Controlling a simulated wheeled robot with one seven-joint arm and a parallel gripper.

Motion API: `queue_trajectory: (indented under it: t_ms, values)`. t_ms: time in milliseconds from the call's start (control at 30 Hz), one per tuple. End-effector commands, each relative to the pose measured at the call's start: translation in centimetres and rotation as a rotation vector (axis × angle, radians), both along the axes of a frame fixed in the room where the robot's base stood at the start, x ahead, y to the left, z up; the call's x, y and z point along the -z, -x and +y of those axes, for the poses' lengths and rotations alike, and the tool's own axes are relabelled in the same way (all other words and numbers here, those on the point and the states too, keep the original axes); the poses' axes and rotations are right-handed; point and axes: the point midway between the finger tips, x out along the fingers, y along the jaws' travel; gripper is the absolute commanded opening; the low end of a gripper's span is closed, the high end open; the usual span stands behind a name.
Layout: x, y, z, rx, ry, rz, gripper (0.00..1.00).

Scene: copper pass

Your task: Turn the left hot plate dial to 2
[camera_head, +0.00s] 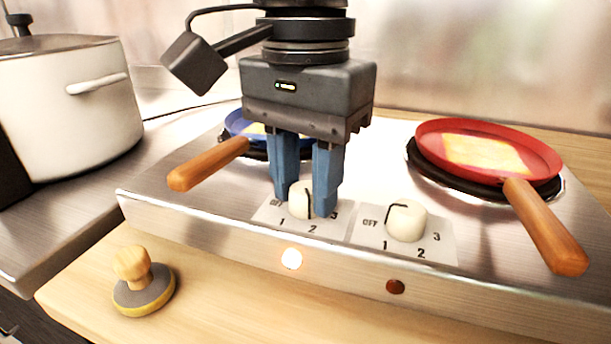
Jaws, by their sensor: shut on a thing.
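The left hot plate dial (300,201) is a cream knob on a white label plate marked OFF, 1, 2, 3. My gripper (303,198) comes down from above, with its two blue fingers shut on the left dial, one on each side. A dark line on the dial's front runs down roughly toward the 2; the fingers hide part of the dial and label. The left indicator light (291,258) glows. The right dial (406,221) stands apart, its dark mark on the OFF side, and the right indicator light (395,287) is dark red and unlit.
A blue pan (236,124) with an orange-brown handle (208,165) sits on the left plate, close to my fingers. A red pan (433,150) holding food sits on the right plate. A white pot (68,105) stands left; a wooden-knobbed press (144,283) lies in front.

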Motion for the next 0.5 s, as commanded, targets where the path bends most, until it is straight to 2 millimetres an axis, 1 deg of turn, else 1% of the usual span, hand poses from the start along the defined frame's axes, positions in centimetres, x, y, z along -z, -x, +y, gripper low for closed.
queue_trajectory:
  t_ms: [200, 233, 400, 500]
  values:
    - [-0.05, -0.04, -0.01, 0.002, 0.0, -0.001, 0.05]
    - [-0.05, -0.04, -0.01, 0.002, 0.0, -0.001, 0.37]
    - [-0.03, -0.04, -0.01, 0.002, 0.0, -0.001, 0.53]
    - [-0.02, -0.03, -0.01, 0.002, 0.0, -0.001, 0.61]
